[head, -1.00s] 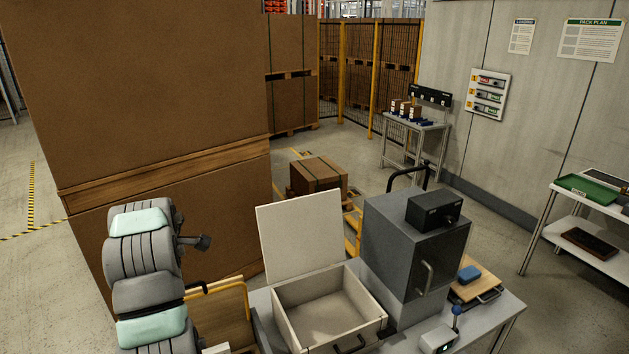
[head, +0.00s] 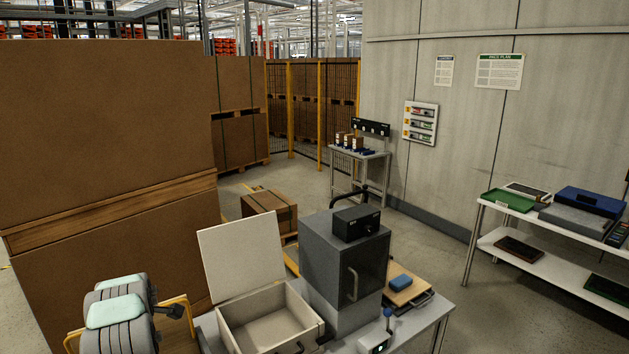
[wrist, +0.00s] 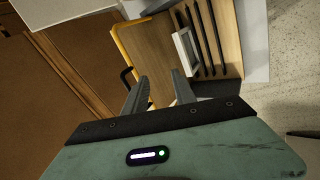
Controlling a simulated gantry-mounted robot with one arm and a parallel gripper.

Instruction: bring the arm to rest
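My arm (head: 112,318) stands at the lower left of the head view, with its upper links in sight and its end out of the picture. In the wrist view my gripper (wrist: 160,88) has its two grey fingers apart with nothing between them. Behind the fingers is a wooden panel (wrist: 147,50) with a yellow edge. Beside it is a slotted wooden rack (wrist: 222,45) with a small white-framed piece (wrist: 185,52) on it. I cannot tell how far the fingers are from these.
An open-lidded cream box (head: 268,330) and a grey cabinet (head: 345,265) stand on the bench (head: 432,318). Large cardboard stacks (head: 100,130) rise at the left, close to my arm. A shelf table (head: 475,235) stands at the right. The floor between bench and shelf table is clear.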

